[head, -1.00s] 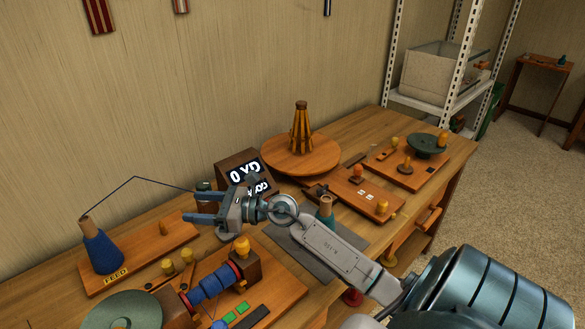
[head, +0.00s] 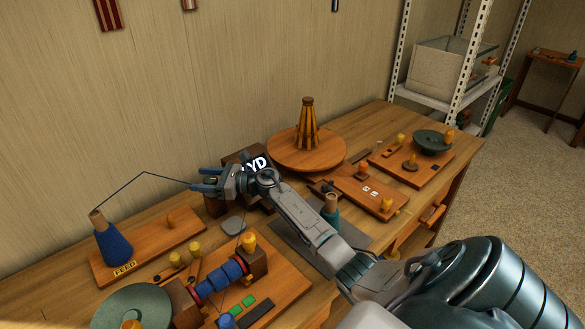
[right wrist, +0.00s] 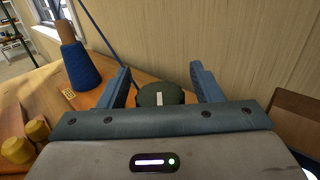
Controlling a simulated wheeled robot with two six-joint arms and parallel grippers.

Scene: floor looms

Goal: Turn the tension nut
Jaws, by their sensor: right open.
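In the right wrist view a dark green round knob with a pale mark, which looks like the tension nut (right wrist: 160,96), sits between the two blue fingers of my right gripper (right wrist: 162,78). The fingers are apart, with a gap on each side of the knob; I cannot tell how close they are in depth. In the head view my right gripper (head: 199,180) is open, in front of the display box (head: 257,166), and it hides most of the nut's post. My left gripper is not in view.
A blue yarn cone (head: 113,246) stands on the feed board (head: 149,250), with its thread rising and running to the gripper area. A winder with blue spools (head: 220,278) is in front. A round wooden stand (head: 306,152) stands behind right.

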